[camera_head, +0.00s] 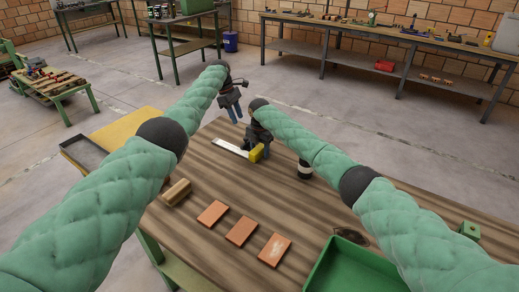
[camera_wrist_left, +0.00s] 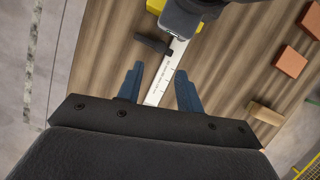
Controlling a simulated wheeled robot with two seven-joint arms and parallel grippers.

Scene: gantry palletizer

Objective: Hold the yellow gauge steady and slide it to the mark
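The yellow gauge (camera_head: 256,154) is on the wooden table near its far edge, at the right end of a flat white scale with tick marks (camera_head: 229,147). My right gripper (camera_head: 264,149) is down at the gauge and hides part of it; whether its fingers are closed on it cannot be told. The gauge (camera_wrist_left: 182,29) also shows at the top of the left wrist view, partly behind my right gripper. My left gripper (camera_head: 236,112) is open and empty, above the table's far edge. In the left wrist view the scale (camera_wrist_left: 167,72) appears between its blue fingers (camera_wrist_left: 158,88).
A dark bar (camera_wrist_left: 152,44) lies by the scale. Orange tiles (camera_head: 241,231), a wooden block (camera_head: 176,192), a dark cylinder (camera_head: 305,170), a green tray (camera_head: 318,271) and a green block (camera_head: 469,230) are on the table.

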